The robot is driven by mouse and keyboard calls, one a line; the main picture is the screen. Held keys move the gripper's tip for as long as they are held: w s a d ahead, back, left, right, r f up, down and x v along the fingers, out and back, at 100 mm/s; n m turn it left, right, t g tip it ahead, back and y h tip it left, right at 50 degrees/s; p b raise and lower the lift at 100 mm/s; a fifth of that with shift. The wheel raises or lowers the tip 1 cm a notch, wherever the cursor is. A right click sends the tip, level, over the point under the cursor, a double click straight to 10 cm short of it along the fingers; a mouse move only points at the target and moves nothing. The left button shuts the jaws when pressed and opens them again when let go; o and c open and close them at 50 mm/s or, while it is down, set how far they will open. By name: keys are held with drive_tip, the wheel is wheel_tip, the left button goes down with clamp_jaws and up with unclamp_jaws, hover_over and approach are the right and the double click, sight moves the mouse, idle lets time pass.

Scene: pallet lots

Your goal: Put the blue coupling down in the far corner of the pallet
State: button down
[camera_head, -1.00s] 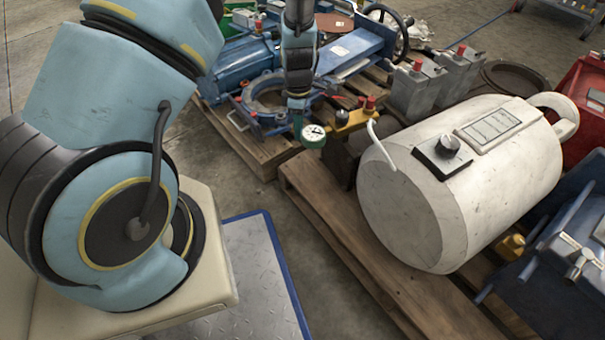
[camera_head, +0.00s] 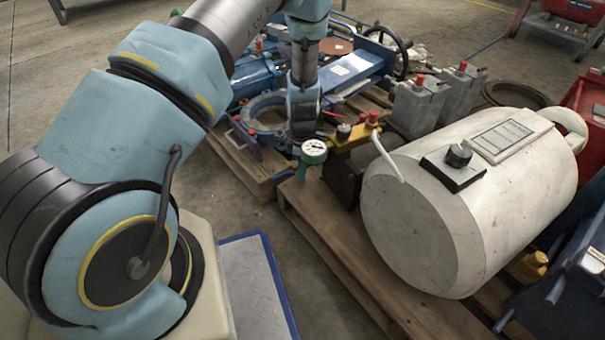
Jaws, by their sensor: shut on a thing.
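My gripper (camera_head: 303,130) hangs from my wrist near the top centre, pointing down over the gap between the pallets, beside a green-rimmed gauge. Its fingers are dark and small here. It is shut on the blue coupling, but the held part is mostly hidden by my wrist and the clutter. The near pallet (camera_head: 335,262) is wooden and carries a large white cylinder. A second wooden pallet (camera_head: 262,190) behind it to the left bears blue machinery. I cannot tell which pallet's far corner is meant.
The white cylinder (camera_head: 470,200) fills most of the near pallet. The green gauge (camera_head: 313,152) and a yellow valve block (camera_head: 350,137) stand close to my gripper. A blue ring-shaped flange (camera_head: 246,128) lies left of it. Grey canisters (camera_head: 418,103) stand behind. Open floor lies in front.

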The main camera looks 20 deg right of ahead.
drive_tip(key=c, duration=0.7)
unclamp_jaws()
wheel_tip(320, 180, up, 12)
drive_tip(key=p, duration=0.5)
drive_tip(key=shift+p, duration=0.35)
drive_tip(key=s+a+r+m+h, duration=0.1)
drive_tip(key=a+r+m, duration=0.8)
drive_tip(key=a+r, duration=1.1)
drive_tip(key=s+a+r+m+t, duration=0.1)
drive_tip(key=s+a+r+m, duration=0.3)
drive_tip(key=a, duration=0.5)
drive_tip(key=shift+s+r+t+y, duration=0.3)
drive_tip(key=shift+s+r+y, duration=0.1)
drive_tip(key=shift+s, duration=0.65)
